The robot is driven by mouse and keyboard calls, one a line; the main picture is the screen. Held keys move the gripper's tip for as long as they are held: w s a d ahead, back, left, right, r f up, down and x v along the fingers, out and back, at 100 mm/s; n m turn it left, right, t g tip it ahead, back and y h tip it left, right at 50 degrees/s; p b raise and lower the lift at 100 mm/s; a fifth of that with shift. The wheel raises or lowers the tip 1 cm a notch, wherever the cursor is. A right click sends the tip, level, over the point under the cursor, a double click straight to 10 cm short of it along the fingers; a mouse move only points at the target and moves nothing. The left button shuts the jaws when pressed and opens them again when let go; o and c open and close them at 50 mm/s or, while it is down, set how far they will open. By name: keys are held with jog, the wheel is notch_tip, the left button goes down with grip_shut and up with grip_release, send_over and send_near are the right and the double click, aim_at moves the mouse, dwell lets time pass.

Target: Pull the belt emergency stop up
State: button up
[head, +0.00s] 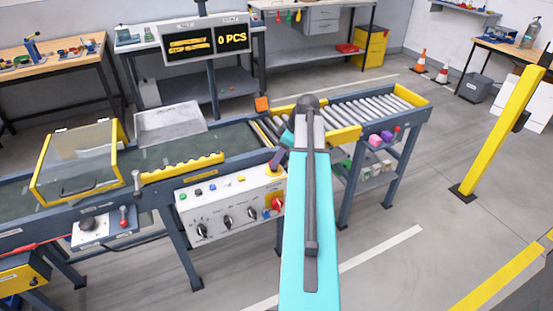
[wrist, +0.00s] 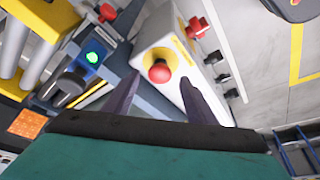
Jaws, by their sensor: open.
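The belt emergency stop (wrist: 160,71) is a red mushroom button on a yellow base, on top of the white control box (wrist: 156,34). In the wrist view it lies between the fingertips of my gripper (wrist: 159,80), which is open and empty. The fingers appear apart from the button; their exact height above it is hard to tell. In the head view my gripper (head: 277,160) is over the right end of the control box (head: 222,206). There the fingers cover the red button, and only part of its yellow base shows.
A red rotary switch (head: 276,203) on a yellow plate and several black knobs are on the box's front. The belt (head: 215,140) lies behind the box, with a roller section (head: 358,110) to the right. A display (head: 207,41) stands behind the belt.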

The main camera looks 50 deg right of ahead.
jog(key=shift+x, duration=1.05)
grip_shut()
jog(key=shift+w+r+p, duration=0.1)
jog(key=shift+r+p, duration=0.25)
jog(key=shift+r, duration=0.65)
grip_release()
jog(key=shift+d+r, duration=0.1)
jog(key=shift+r, duration=0.1)
